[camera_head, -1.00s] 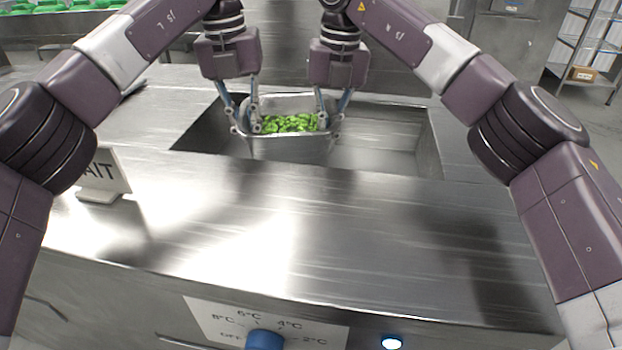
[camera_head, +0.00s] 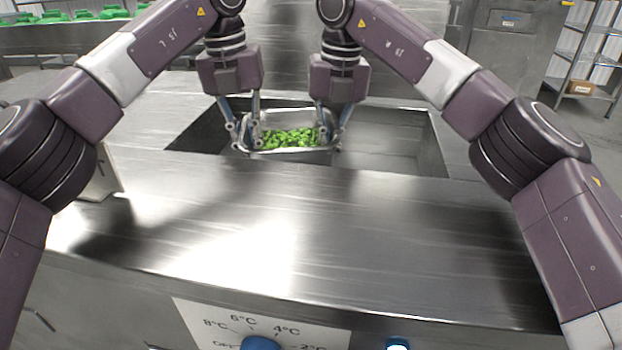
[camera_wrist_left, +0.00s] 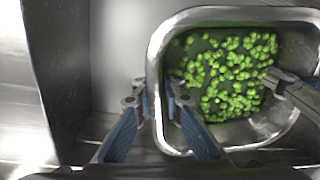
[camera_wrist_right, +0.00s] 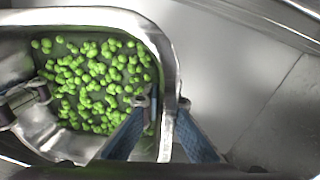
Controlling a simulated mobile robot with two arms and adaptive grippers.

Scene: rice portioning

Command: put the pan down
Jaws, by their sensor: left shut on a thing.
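The metal pan (camera_head: 290,153) holds green pieces (camera_head: 290,138) and sits within the rectangular counter opening, its lower part hidden behind the front edge. My left gripper (camera_head: 243,140) is shut on the pan's left wall. In the left wrist view its fingers (camera_wrist_left: 157,98) straddle the rim. My right gripper (camera_head: 328,140) is at the pan's right wall. In the right wrist view its fingers (camera_wrist_right: 168,102) straddle that rim closely. The pan looks about level. I cannot tell whether its underside touches anything.
The counter opening (camera_head: 390,145) has free room to the right of the pan and some to the left. The steel counter top (camera_head: 330,220) in front is clear. A sign (camera_head: 103,178) stands at left, partly behind my left arm. A dial (camera_head: 262,343) is on the counter's front.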

